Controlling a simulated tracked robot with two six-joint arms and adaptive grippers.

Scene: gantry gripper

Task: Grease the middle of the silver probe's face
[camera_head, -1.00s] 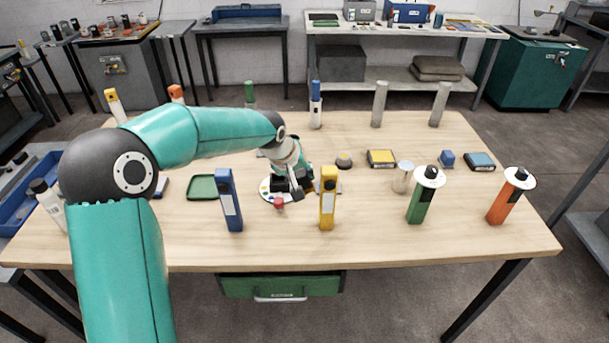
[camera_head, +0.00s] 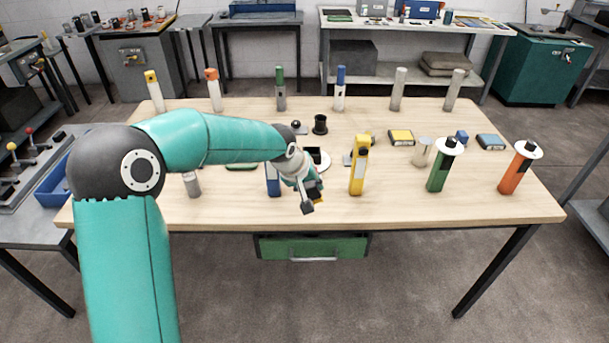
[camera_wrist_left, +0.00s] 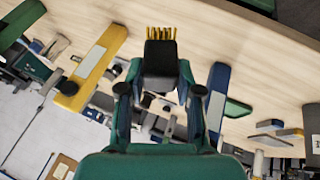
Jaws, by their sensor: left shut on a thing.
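My left gripper (camera_head: 311,201) is over the table's front part, between the blue post (camera_head: 273,180) and the yellow post (camera_head: 357,165). In the left wrist view it is shut on a black-bodied brush (camera_wrist_left: 160,58) with yellow bristles pointing away from the fingers. The bristles touch nothing that I can see. A short silver-grey cylinder (camera_head: 422,152) stands left of the green post, and two pale grey cylinders (camera_head: 398,88) (camera_head: 453,90) stand at the back right. I cannot tell which of these is the silver probe. My right gripper is not in view.
A green post (camera_head: 440,168) and an orange post (camera_head: 516,170), both with white discs, stand at the right. A black spool (camera_head: 320,124) stands mid-table. Several capped bottles line the back. A white disc (camera_head: 318,158) is partly hidden behind my gripper.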

